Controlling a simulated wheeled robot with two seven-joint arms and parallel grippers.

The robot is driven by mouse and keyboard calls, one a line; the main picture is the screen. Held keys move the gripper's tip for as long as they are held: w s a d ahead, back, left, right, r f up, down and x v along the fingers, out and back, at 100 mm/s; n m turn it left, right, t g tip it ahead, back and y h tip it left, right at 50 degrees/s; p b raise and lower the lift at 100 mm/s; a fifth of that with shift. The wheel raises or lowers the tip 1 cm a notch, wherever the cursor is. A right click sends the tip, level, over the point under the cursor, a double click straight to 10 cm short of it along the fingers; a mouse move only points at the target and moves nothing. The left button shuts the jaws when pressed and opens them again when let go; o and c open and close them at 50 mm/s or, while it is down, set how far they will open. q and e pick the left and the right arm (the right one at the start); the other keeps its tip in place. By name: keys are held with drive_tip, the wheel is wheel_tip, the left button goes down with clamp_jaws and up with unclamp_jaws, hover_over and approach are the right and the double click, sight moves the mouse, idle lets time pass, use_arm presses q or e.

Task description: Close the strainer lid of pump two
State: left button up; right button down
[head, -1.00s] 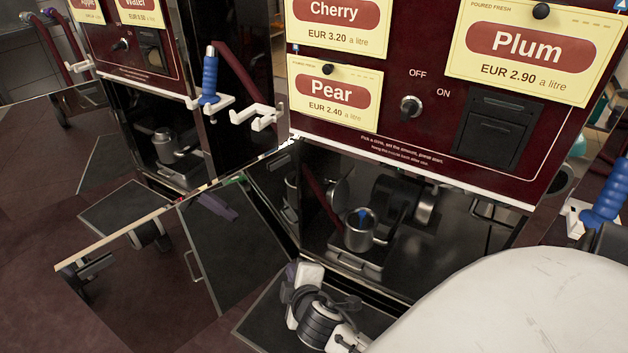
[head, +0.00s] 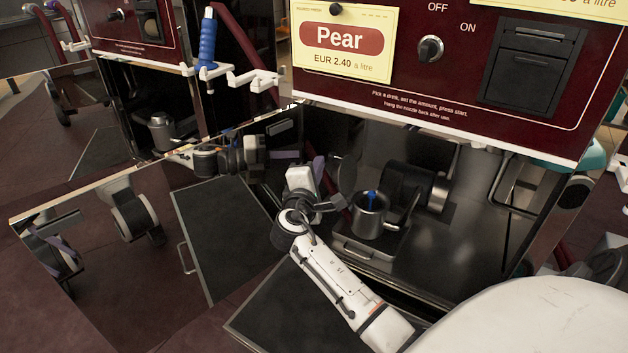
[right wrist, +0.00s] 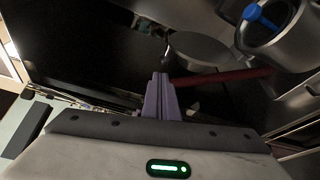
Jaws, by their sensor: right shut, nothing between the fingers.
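The strainer (head: 369,217) is a metal cup with a blue piece inside, in the open lower bay of the front pump. Its round grey lid (head: 347,175) stands open, tilted up at the cup's left rim. The right wrist view shows the lid (right wrist: 200,50) and the strainer (right wrist: 275,38) at the upper right. My right gripper (head: 319,166) is left of the lid, apart from it as far as I can tell. Its purple fingers (right wrist: 160,88) are shut and empty. My left gripper is out of view. No pump number is readable.
The front pump's dark red panel (head: 450,75) overhangs the bay. A dark red bar (right wrist: 225,77) runs beside the lid. A dark open door (head: 230,240) and a mirror-like panel reflecting my arm are at left. A pale rounded surface (head: 540,315) fills the lower right.

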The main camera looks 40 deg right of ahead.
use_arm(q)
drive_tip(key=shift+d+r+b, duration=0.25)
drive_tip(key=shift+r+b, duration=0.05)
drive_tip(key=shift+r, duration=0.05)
use_arm(e)
drive_tip(key=shift+x, duration=1.4)
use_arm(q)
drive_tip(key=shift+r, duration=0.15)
use_arm(e)
drive_tip(key=shift+s+r, duration=0.1)
drive_tip(key=shift+r, duration=0.05)
